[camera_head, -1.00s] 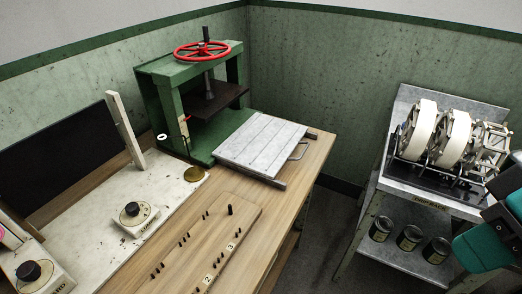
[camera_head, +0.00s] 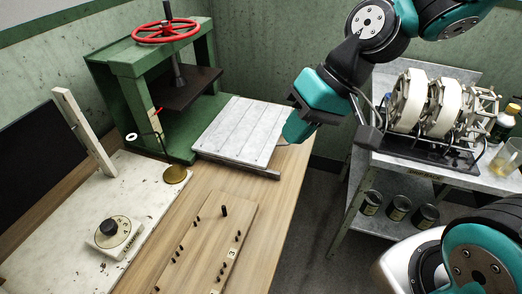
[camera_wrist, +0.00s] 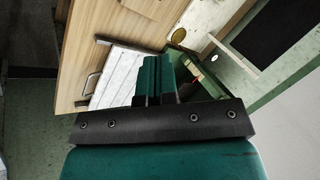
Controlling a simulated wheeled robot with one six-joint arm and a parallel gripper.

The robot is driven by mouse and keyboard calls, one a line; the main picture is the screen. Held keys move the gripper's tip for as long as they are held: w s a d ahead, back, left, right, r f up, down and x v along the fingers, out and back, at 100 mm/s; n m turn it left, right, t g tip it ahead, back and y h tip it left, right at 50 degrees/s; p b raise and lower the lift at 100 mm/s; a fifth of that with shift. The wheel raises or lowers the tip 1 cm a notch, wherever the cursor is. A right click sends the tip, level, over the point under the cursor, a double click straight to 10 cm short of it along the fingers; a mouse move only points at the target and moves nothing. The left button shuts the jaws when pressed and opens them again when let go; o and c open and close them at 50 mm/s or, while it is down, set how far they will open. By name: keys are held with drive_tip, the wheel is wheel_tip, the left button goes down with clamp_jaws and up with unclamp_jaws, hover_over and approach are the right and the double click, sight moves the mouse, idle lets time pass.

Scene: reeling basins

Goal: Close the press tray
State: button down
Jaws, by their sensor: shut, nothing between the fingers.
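The press (camera_head: 150,90) is a green frame with a red handwheel (camera_head: 166,31) on top and a dark pressing plate (camera_head: 185,88). Its pale slatted tray (camera_head: 235,130) sticks out to the right, pulled out over the wooden table. In the wrist view the tray (camera_wrist: 115,75) lies beyond the fingers, with its metal handle (camera_wrist: 90,85) to their left. My gripper (camera_head: 292,135) is at the tray's outer right end, where it hides the handle in the head view. In the wrist view the gripper (camera_wrist: 155,75) has its teal fingers together, with nothing between them. Contact with the tray cannot be told.
A wooden peg board (camera_head: 210,240) and a dial box (camera_head: 115,233) are at the front of the table. A metal stand (camera_head: 440,170) with reels and jars is on the right. A floor gap separates it from the table.

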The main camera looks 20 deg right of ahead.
drive_tip(key=w+d+f+m+t+y+b, duration=0.1)
drive_tip(key=w+d+f+m+t+b, duration=0.1)
drive_tip(key=w+d+f+m, duration=0.5)
drive_tip(key=m+t+b, duration=0.2)
drive_tip(key=m+t, duration=0.1)
approach(263, 150)
wheel_tip(263, 150, down, 4)
drive_tip(key=shift+w+a+r+p, duration=0.1)
drive_tip(key=shift+w+r+p, duration=0.1)
drive_tip(key=shift+p, duration=0.55)
drive_tip(key=a, duration=0.1)
drive_tip(key=w+a, duration=0.1)
drive_tip(key=w+p, duration=0.1)
drive_tip(key=shift+a+f, duration=0.25)
drive_tip(key=shift+a, duration=0.15)
drive_tip(key=shift+w+a+f, duration=0.1)
drive_tip(key=shift+w+a, duration=0.25)
drive_tip(key=shift+a, duration=0.05)
